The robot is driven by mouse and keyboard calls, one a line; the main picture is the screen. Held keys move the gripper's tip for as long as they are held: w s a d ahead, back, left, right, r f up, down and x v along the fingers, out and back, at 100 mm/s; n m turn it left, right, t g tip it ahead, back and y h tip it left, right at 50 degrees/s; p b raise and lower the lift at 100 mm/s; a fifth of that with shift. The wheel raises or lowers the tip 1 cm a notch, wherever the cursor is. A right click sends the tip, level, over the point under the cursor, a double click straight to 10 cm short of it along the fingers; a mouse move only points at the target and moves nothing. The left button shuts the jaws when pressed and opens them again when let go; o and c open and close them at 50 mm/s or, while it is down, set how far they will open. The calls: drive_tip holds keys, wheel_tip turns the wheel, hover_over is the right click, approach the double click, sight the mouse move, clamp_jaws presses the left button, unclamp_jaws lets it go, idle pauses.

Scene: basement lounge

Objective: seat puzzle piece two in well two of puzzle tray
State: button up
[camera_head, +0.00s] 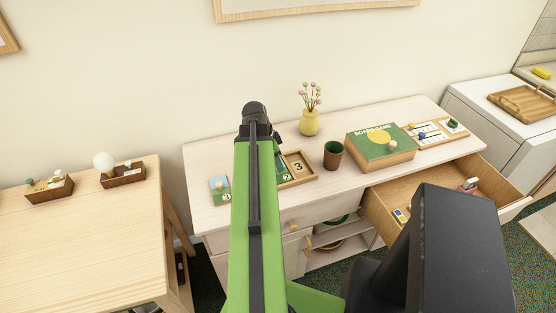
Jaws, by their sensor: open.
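The wooden puzzle tray (312,176) lies on the pale sideboard, partly hidden behind my green arm. Its right well shows a bare brown floor marked 3. A dark green piece marked 2, which looks like puzzle piece two (284,175), shows at the tray's left visible part, beside my arm's edge. I cannot tell whether it is seated flat in well two or tilted. A blue piece marked 3 (219,188) lies on the sideboard left of my arm. My arm rises to a black joint above the tray, and my gripper is hidden behind it.
An open drawer (383,217) juts out at the front right. A wooden table (85,245) stands at left.

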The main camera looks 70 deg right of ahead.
drive_tip(key=p+v, duration=0.8)
drive_tip(key=v, duration=0.2)
drive_tip(key=shift+r+p, duration=0.15)
drive_tip(key=shift+p, duration=0.25)
drive_tip(key=shift+a, duration=0.1)
drive_tip(key=w+a+n+t, duration=0.2)
drive_tip(key=w+a+n, duration=1.1)
drive_tip(key=w+a, duration=1.1)
drive_tip(key=w+a+n, duration=0.2)
drive_tip(key=a+n, duration=0.3)
drive_tip(key=a, duration=0.5)
drive_tip(key=w+a+n+y, duration=0.1)
drive_tip(key=w+a+n, duration=0.2)
drive_tip(key=a, duration=0.7)
drive_tip(key=w+a+f+n+y, duration=0.1)
drive_tip(key=w+a+n, duration=0.2)
drive_tip(key=a+n, duration=0.3)
drive_tip(key=a, duration=0.4)
drive_tip(key=shift+n+t, duration=0.3)
drive_tip(key=shift+w+f, duration=0.1)
drive_tip(key=shift+c, duration=0.8)
